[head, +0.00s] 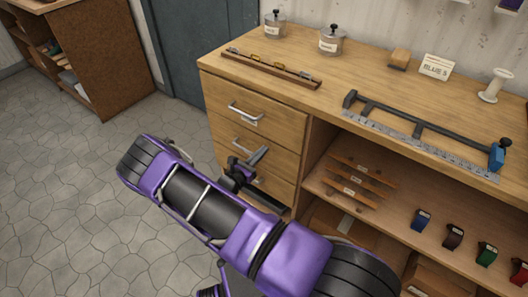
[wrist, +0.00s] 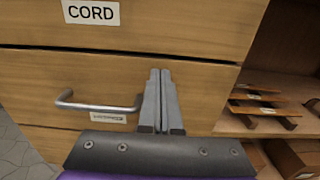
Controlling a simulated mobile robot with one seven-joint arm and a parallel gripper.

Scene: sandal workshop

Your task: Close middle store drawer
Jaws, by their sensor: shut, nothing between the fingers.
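A stack of three wooden drawers is built into the left end of the bench. The top drawer (head: 277,126) looks flush. The middle drawer (head: 225,131) has a metal handle (head: 243,148); its front looks about flush, and I cannot tell whether a small gap remains. The bottom drawer is largely hidden by my arm. My gripper (head: 260,156) is shut and empty in front of the middle and lower drawers. In the wrist view its fingers (wrist: 160,95) stand right of a metal handle (wrist: 97,105), before a drawer front below one labelled CORD (wrist: 91,12). Contact cannot be told.
An open shelf with wooden pieces (head: 355,180) and several small coloured items lies right of the drawers. The benchtop (head: 330,68) holds jars, a rack, a clamp and a spool. Tiled floor (head: 60,190) is free at left.

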